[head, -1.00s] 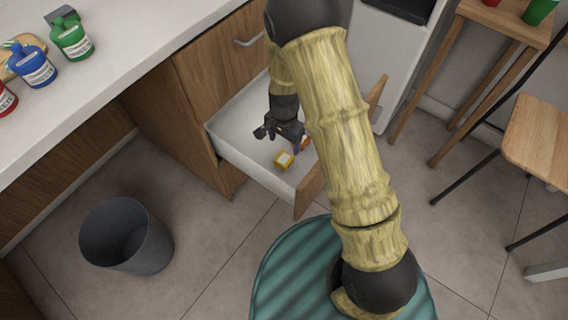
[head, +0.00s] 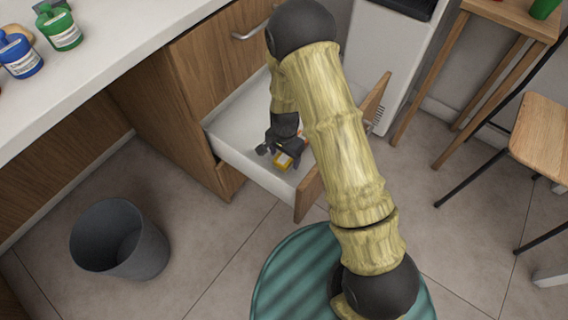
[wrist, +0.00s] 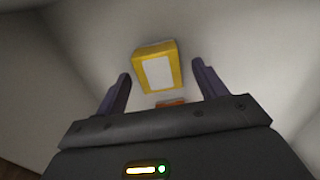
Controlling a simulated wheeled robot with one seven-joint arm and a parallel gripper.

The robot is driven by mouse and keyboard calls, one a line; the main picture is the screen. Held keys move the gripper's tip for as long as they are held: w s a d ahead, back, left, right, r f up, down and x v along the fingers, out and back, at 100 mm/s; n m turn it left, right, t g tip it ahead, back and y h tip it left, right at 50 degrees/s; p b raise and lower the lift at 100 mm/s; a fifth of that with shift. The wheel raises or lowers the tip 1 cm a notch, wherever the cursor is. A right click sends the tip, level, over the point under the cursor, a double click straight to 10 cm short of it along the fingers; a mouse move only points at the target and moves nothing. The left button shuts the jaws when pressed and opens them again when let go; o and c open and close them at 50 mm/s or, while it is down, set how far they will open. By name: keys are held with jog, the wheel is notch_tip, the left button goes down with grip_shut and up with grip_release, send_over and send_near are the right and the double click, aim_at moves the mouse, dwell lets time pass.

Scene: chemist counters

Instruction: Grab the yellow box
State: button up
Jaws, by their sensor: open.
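The yellow box (head: 284,161), with a white label, lies in the open white drawer (head: 237,155). In the wrist view the yellow box (wrist: 157,68) sits just beyond the fingertips, between their lines. My gripper (head: 275,149) is low inside the drawer, right beside the box; it also shows in the wrist view (wrist: 160,82) with its two fingers apart and nothing between them. In the head view the gripper partly covers the box.
An orange item (wrist: 171,103) lies in the drawer near the box, partly hidden. The drawer's wooden front (head: 308,193) and white side wall enclose the space. A grey bin (head: 119,240) stands on the floor at left; bottles stand on the counter (head: 100,65).

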jog(key=shift+f, duration=0.7)
jog(key=shift+c, duration=0.2)
jog(key=c, duration=1.1)
